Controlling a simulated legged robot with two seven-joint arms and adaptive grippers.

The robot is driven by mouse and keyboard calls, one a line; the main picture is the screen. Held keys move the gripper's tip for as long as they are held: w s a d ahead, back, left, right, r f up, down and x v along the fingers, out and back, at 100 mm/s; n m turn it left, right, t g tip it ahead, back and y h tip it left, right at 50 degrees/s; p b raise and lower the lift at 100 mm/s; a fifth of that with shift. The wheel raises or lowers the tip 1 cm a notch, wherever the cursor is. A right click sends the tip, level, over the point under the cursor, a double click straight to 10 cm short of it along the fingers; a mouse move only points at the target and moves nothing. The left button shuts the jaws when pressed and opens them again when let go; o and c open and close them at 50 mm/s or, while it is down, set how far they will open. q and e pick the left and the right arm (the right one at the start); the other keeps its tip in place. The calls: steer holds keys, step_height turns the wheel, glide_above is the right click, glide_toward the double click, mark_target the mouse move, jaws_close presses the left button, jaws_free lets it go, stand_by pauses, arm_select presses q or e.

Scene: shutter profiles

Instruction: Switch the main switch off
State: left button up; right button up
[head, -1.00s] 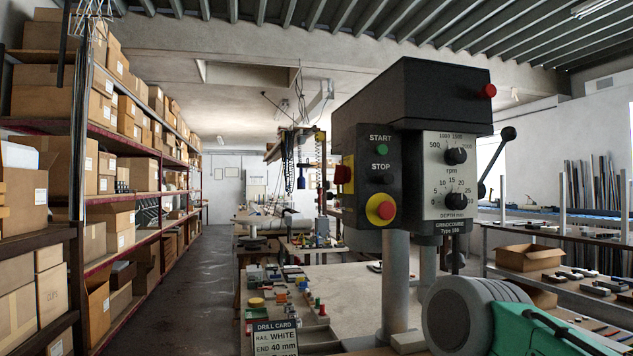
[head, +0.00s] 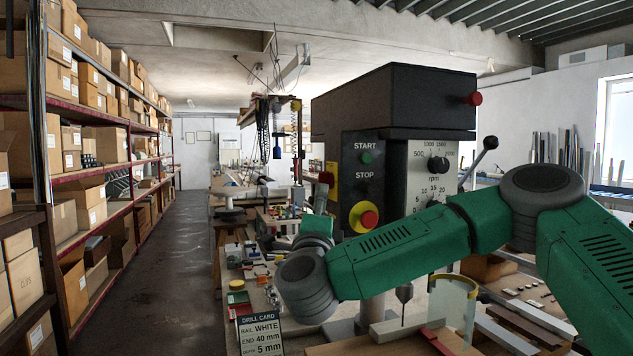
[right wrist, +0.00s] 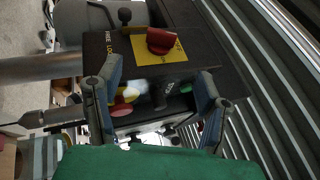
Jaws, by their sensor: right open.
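The main switch is a red knob (right wrist: 164,41) on a yellow plate (right wrist: 159,50), on the dark side face of the drill press head (head: 395,100). In the head view the red knob (head: 326,178) shows at the left edge of the machine, with the yellow plate (head: 331,197) seen edge-on. My right arm reaches across in front of the drill. My right gripper (right wrist: 159,88) is open and empty; the knob appears beyond its fingertips, roughly between them, apart from both. In the head view its fingers cannot be made out clearly. My left gripper is not in view.
The front panel has a green start button (head: 366,158), a stop button and a red emergency button (head: 364,216) on yellow. Shelves with boxes (head: 95,150) line the left; the aisle is clear.

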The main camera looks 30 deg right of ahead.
mark_target(322, 182)
steer(key=p+x, duration=0.4)
steer(key=x, duration=0.7)
steer(key=shift+w+a+r, duration=0.1)
steer(key=shift+w+d+r, duration=0.1)
steer(key=shift+w+d, duration=0.3)
steer(key=shift+w, duration=0.1)
steer(key=shift+a, duration=0.1)
steer(key=c, duration=1.2)
